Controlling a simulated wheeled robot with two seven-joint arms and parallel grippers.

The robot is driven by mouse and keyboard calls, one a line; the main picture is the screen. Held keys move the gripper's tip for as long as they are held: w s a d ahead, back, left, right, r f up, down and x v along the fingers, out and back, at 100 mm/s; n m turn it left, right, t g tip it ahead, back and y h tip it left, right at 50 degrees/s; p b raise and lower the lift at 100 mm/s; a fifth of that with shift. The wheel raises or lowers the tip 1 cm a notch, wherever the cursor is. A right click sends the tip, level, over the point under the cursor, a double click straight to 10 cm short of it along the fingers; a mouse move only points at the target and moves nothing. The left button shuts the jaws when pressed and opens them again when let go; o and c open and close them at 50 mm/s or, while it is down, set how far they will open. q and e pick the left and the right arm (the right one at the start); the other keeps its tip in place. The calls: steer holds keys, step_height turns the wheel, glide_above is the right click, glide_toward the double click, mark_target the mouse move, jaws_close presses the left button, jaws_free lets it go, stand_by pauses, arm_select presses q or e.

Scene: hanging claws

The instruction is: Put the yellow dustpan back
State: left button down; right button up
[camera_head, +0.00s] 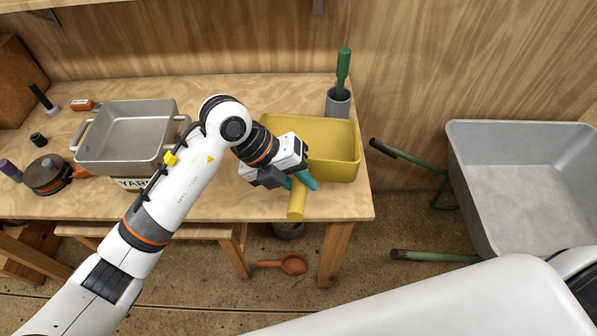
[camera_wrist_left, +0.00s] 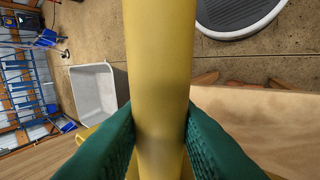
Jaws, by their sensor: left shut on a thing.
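The yellow dustpan (camera_head: 335,150) is at the right end of the wooden table, its handle (camera_head: 297,203) pointing toward the front edge. My left gripper (camera_head: 301,181) is shut on this handle, with teal fingers on either side of it. In the left wrist view the yellow handle (camera_wrist_left: 160,80) runs upright between the two green fingers (camera_wrist_left: 160,135), and a little of the pan shows below. I cannot tell whether the pan rests on the table or is just above it. My right gripper is out of view; only a white arm part shows at lower right.
A grey cup (camera_head: 338,103) with a green-handled tool stands behind the dustpan. A grey tub (camera_head: 130,130) and a lidded pot (camera_head: 46,174) are further left. A grey wheelbarrow (camera_head: 520,190) with green handles stands right of the table. An orange-brown trowel (camera_head: 292,264) lies below.

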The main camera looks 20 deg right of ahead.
arm_select(q)
steer(key=shift+w+n+t, duration=0.1)
steer(key=shift+n+t, duration=0.2)
steer(key=shift+n, duration=0.1)
steer(key=shift+w+d+f, duration=0.1)
steer(key=shift+f, duration=0.15)
step_height(320, 180, down, 9)
steer(key=p, duration=0.1)
steer(key=shift+f, duration=0.2)
steer(key=c, duration=1.2)
jaws_free()
steer(key=shift+o, duration=0.2)
steer(key=b+v, duration=0.1)
steer(key=v, duration=1.1)
steer(key=shift+f, duration=0.1)
